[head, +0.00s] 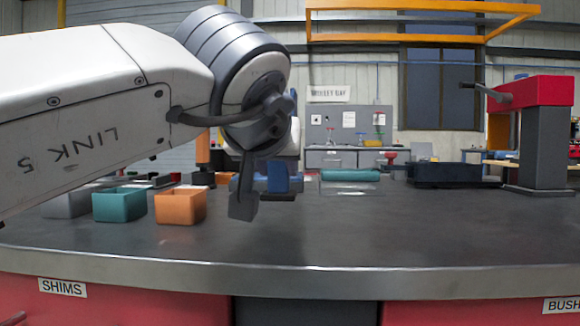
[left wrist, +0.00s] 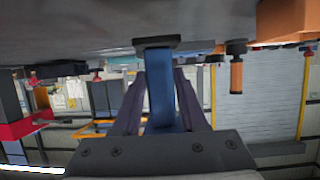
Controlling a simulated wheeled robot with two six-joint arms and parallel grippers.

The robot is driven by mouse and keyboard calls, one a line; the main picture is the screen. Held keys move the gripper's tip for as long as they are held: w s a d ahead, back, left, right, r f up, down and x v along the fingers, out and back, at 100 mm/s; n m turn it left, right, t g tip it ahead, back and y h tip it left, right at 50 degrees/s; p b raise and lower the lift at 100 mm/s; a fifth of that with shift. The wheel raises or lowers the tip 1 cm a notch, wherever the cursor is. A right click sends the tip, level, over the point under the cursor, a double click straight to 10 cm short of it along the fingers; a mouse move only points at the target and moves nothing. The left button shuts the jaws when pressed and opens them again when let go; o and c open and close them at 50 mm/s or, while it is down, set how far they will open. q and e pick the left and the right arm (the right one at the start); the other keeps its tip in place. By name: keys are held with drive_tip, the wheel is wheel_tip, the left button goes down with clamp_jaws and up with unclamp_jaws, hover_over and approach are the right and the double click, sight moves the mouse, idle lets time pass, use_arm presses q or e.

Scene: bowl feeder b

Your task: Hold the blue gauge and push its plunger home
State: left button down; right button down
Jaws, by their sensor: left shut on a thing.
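The blue gauge (left wrist: 161,88) shows in the left wrist view between the two dark fingers of my left gripper (left wrist: 160,105). A dark flat plate caps its far end, close to the grey table surface. In the head view, blue parts of the gauge (head: 278,177) show beside my left gripper (head: 260,190), which is shut on it above the table. The wrist of my left arm covers part of the gauge there. I cannot make out the plunger clearly. My right gripper is not in view.
A teal bin (head: 119,205) and an orange bin (head: 181,207) stand left of my left gripper. A red and grey press-like stand (head: 545,130) and a black tray (head: 445,174) are at the right. The front middle and right of the table (head: 400,230) are clear.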

sight(278, 190)
use_arm(q)
drive_tip(key=shift+f+b, duration=1.35)
drive_tip(key=shift+f, duration=0.15)
drive_tip(key=c, duration=1)
unclamp_jaws()
drive_tip(key=shift+f, duration=0.1)
clamp_jaws()
